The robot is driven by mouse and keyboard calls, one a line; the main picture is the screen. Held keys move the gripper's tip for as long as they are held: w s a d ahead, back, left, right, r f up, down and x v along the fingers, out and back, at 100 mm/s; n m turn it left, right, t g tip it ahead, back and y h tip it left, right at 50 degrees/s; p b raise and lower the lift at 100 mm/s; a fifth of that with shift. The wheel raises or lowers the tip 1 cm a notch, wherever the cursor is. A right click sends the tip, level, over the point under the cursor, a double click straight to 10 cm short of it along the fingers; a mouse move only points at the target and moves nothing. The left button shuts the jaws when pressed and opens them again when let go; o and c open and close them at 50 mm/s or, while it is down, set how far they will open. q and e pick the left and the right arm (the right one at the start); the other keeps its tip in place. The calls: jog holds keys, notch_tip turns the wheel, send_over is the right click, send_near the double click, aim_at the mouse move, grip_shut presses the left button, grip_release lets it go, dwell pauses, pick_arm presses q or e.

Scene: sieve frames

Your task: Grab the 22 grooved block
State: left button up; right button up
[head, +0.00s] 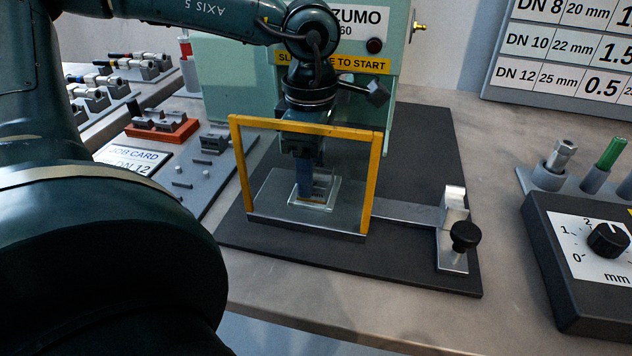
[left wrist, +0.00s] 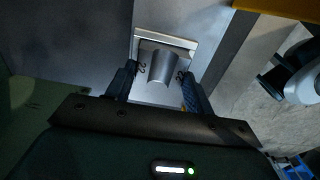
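The grooved block (left wrist: 158,65) shows in the left wrist view with a rounded groove between two flats, each marked 22. It sits in a light square seat (left wrist: 190,44) on the press table. My left gripper (left wrist: 157,72) reaches down with one finger on each side of the block, very close to its edges. The frames do not show whether the fingers touch it. In the head view my left gripper (head: 311,182) points down behind the yellow guard frame, its fingertips at the seat (head: 326,198); the fingers largely hide the block. My right gripper is not in view.
The yellow guard frame (head: 376,180) stands close in front of my left gripper. The green machine (head: 230,85) rises behind. A metal slide with a black knob (head: 465,236) lies to the right. A dial box (head: 570,285) stands at the right; small parts lie on the left board (head: 222,172).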

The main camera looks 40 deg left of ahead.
pick_arm(q)
jog(key=c, duration=0.7)
jog(key=shift+c, duration=0.6)
jog(key=shift+r, duration=0.15)
